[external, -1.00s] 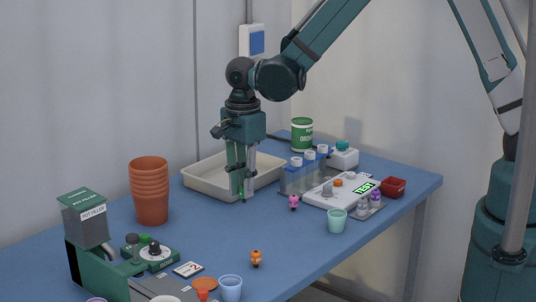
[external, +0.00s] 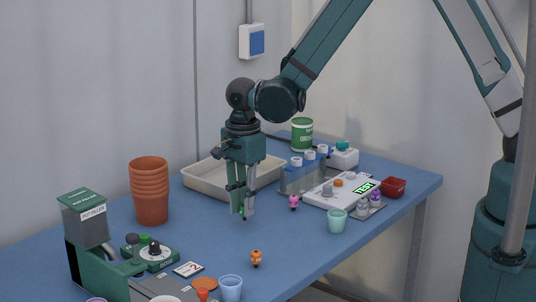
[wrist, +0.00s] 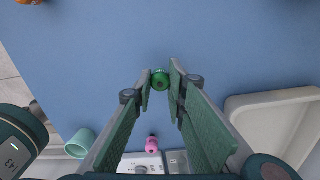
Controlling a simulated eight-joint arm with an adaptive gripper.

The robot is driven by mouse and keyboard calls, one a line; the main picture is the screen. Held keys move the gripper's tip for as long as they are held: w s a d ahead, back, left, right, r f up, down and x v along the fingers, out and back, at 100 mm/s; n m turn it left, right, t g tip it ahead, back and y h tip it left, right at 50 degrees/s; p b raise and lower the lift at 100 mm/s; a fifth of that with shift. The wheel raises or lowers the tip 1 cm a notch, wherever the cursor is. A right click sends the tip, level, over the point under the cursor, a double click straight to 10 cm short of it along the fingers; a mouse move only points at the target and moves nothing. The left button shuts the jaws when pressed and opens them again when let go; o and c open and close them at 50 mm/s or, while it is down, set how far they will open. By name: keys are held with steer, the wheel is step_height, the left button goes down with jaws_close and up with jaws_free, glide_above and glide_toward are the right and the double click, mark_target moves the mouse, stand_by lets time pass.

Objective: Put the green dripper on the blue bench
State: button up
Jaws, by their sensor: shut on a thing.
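The green dripper (wrist: 160,78) is a small ribbed green piece. It sits between the tips of my gripper (wrist: 161,88) in the wrist view, which is shut on it. In the external view my gripper (external: 242,213) points straight down over the blue bench (external: 190,235), in front of the cream tray. The fingers largely hide the dripper there. The bench's blue top also fills much of the wrist view (wrist: 220,40). I cannot tell whether the dripper touches the bench.
The cream tray (external: 205,181) is behind my gripper. A pink figure-like piece (external: 294,202) and mint cup (external: 337,221) are to the right, an orange piece (external: 256,259) in front. Terracotta pots (external: 150,190) stand left. Bench around the fingertips is clear.

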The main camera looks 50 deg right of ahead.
steer(key=shift+f, duration=0.85)
steer(key=shift+f, duration=0.2)
steer(key=o, duration=0.7)
steer(key=shift+r, duration=0.2)
steer(key=shift+r, duration=6)
steer(key=shift+d+r, duration=0.1)
